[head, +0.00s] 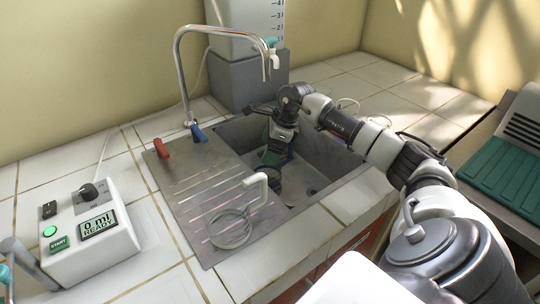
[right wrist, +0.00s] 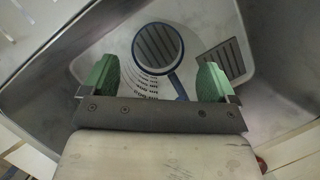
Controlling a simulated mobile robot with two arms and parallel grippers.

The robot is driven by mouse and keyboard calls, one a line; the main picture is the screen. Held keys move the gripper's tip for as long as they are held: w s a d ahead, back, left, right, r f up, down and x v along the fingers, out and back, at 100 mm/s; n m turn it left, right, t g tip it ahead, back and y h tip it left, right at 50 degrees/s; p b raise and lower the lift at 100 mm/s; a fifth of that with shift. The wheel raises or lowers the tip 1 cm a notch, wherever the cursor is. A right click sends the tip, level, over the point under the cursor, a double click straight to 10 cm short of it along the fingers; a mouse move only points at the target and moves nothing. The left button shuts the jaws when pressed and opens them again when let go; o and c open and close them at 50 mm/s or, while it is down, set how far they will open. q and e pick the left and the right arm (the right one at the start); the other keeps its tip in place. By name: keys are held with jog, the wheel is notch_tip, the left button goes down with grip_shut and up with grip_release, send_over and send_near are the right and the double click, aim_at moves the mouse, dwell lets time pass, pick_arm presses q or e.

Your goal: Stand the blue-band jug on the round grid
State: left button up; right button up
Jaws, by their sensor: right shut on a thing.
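My right gripper (head: 277,152) reaches down into the sink basin, in the middle of the head view. In the right wrist view its green finger pads (right wrist: 158,80) stand on either side of a pale vessel with dark graduation marks and a blue ring and strip, the blue-band jug (right wrist: 146,80). The gripper is shut on this jug. In the head view the jug is largely hidden by the gripper and arm. A striped round patch shows inside the blue ring; I cannot tell whether it is the round grid. My left gripper is not in view.
A curved tap (head: 182,75) and a large graduated tank (head: 247,30) stand behind. A control box (head: 93,220) is at left, a green ribbed mat (head: 505,162) at right.

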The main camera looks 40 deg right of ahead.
jog(key=shift+f, duration=1.75)
jog(key=shift+f, duration=0.2)
jog(key=o, duration=0.9)
jog(key=shift+o, duration=0.2)
jog(key=shift+r, duration=0.35)
jog(key=v, duration=0.7)
jog(key=shift+s+d, duration=0.1)
jog(key=shift+d, duration=0.05)
